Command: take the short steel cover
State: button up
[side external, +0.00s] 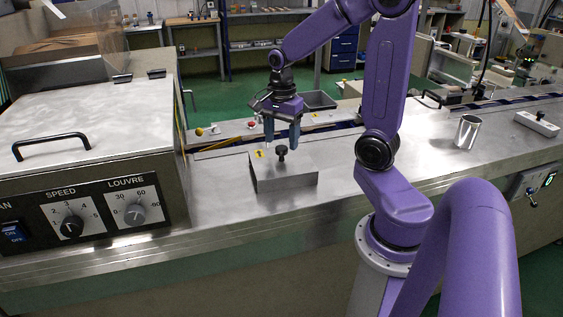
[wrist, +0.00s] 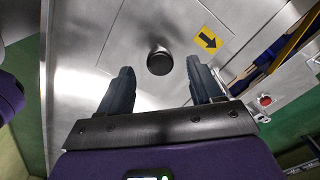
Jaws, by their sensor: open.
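The short steel cover (side external: 285,178) is a low box-shaped metal piece sitting on the steel bench top. A dark round knob (side external: 281,152) stands up from its top, beside a yellow label with a black arrow (side external: 259,154). In the wrist view the knob (wrist: 160,62) lies ahead of the fingertips, near the middle, with the arrow label (wrist: 208,40) to its right. My gripper (side external: 282,146) is open and empty, pointing down just above the cover. Its two fingers (wrist: 160,80) are spread to either side of the knob's line, and I see no contact with it.
A large metal housing (side external: 85,125) with a handle and dials stands at the left. A steel cup (side external: 467,132) and a small switch box (side external: 537,123) stand on the bench to the right. A red button (side external: 252,124) is on the rail behind. The bench between cover and cup is mostly clear.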

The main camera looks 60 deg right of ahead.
aim_at(282, 160)
jog(key=shift+f, duration=1.15)
grip_shut()
jog(key=shift+r, duration=0.1)
dwell(0.4)
